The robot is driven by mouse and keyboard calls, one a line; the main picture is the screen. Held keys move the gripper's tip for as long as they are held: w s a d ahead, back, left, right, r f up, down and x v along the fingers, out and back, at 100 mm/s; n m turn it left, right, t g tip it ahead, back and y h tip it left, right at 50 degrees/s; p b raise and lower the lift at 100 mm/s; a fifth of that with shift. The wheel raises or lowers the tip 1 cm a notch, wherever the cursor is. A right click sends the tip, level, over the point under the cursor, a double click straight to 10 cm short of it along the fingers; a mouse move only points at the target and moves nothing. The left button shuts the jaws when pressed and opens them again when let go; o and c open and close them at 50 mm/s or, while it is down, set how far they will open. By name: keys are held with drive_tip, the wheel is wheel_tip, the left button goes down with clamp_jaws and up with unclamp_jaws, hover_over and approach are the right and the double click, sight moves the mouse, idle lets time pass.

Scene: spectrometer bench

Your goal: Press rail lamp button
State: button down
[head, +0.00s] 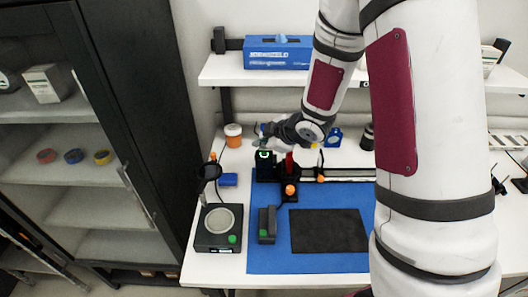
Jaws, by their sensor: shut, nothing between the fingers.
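The rail lamp (267,171) is a small black box at the left end of the optical rail (345,174) in the head view. A glowing green ring, which looks like its button (264,155), shows on it. My gripper (262,142) is shut and empty, at or just above the lamp's top. Its fingertips are small and dark here, and I cannot tell whether they touch the button. My arm comes down from the upper right and hides part of the bench's right side.
A black device with a round plate (219,228) stands at the front left. A dark pad (328,231) lies on the blue mat (300,262). An orange-brown jar (233,135) stands behind left. A shelf (250,83) with a blue box (279,52) hangs above. A black cabinet (150,120) stands left.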

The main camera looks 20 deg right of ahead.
sight(262, 154)
drive_tip(key=shift+f, duration=0.1)
idle(0.3)
drive_tip(key=shift+f, duration=0.35)
drive_tip(key=shift+f+b, duration=0.25)
drive_tip(key=shift+b, duration=0.05)
idle(0.4)
drive_tip(key=shift+r+p, duration=0.55)
drive_tip(key=shift+r, duration=0.15)
wheel_tip(262, 154, up, 4)
drive_tip(key=p, duration=0.3)
drive_tip(key=shift+s+r, duration=0.15)
drive_tip(key=shift+r, duration=0.1)
drive_tip(key=shift+r+p, duration=0.5)
drive_tip(key=shift+r, duration=0.25)
